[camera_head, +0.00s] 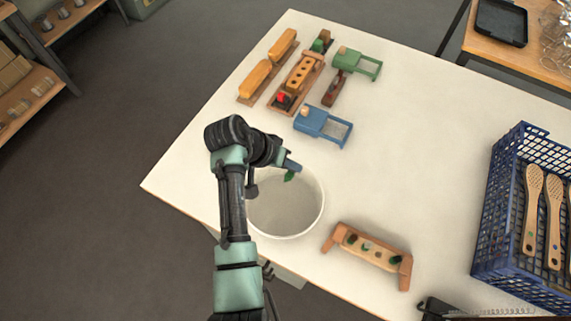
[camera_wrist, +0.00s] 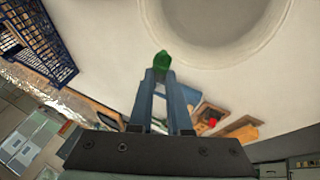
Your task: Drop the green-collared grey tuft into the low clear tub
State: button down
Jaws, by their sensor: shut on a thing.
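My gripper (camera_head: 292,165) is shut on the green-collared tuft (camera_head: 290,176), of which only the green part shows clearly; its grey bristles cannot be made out. In the wrist view the green piece (camera_wrist: 162,61) sticks out between the fingertips of my gripper (camera_wrist: 161,74). A round, whitish, see-through tub (camera_head: 320,212) stands on the white table below my gripper. The tuft appears over the tub's upper part in the head view, above its floor. In the wrist view the tub (camera_wrist: 150,25) lies just beyond the fingertips. Its inside looks empty.
A wooden stand (camera_head: 370,247) holding several small tufts is right of the tub. A blue box (camera_head: 322,125), a green box (camera_head: 357,63) and wooden brush blocks (camera_head: 267,66) lie farther back. A blue crate (camera_head: 500,185) with wooden brushes stands at right. The table's middle is clear.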

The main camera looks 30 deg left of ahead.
jog(key=shift+s+f+b, duration=0.15)
jog(key=shift+f+b, duration=0.55)
jog(key=shift+f, duration=0.15)
notch_tip(320, 180, down, 4)
jog(key=b, duration=0.4)
jog(key=c, duration=0.8)
grip_release()
jog(key=v, duration=1.3)
jog(key=shift+b, duration=0.4)
